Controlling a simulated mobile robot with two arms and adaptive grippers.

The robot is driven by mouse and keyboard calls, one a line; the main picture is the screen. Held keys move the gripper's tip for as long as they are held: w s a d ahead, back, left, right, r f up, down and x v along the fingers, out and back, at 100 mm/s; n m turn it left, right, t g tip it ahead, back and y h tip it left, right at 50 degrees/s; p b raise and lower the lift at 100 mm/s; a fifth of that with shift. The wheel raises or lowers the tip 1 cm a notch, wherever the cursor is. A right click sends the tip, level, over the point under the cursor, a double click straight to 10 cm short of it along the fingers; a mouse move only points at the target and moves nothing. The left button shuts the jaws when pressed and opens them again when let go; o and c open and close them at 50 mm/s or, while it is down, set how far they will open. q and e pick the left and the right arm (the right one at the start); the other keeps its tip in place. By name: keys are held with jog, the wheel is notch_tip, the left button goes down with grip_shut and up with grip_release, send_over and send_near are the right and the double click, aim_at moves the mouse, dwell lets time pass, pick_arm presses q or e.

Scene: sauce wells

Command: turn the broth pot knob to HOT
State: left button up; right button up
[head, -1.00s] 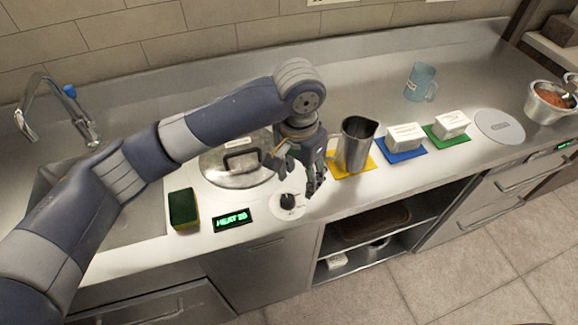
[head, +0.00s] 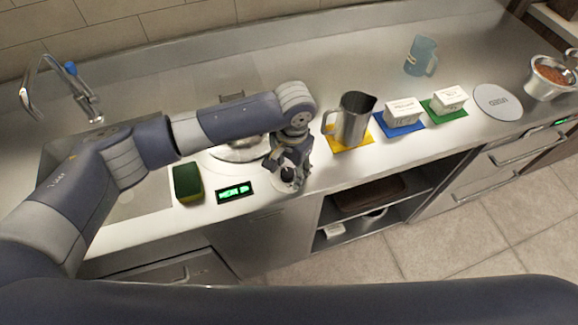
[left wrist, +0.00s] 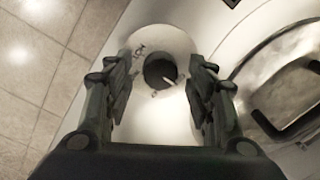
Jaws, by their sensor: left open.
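The broth pot knob (head: 288,174) is a small black dial on a round pale plate at the counter's front. My left gripper (head: 290,178) is open and lowered over it. In the left wrist view the black knob (left wrist: 158,70) sits between the two fingers of the left gripper (left wrist: 160,78), with a visible gap on each side. The plate carries lettering like HOT at the knob's upper left; the knob's white pointer line points to the lower right. The pot lid (left wrist: 265,85) is beside it; in the head view my arm hides most of it. My right gripper is not in view.
A green-lit display (head: 234,192), not clearly readable, and a green-yellow sponge (head: 187,182) lie left of the knob. A metal jug (head: 354,118) on a yellow mat stands close to the right. White blocks on blue and green mats stand beyond.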

pick_arm(q)
jog(key=c, duration=1.1)
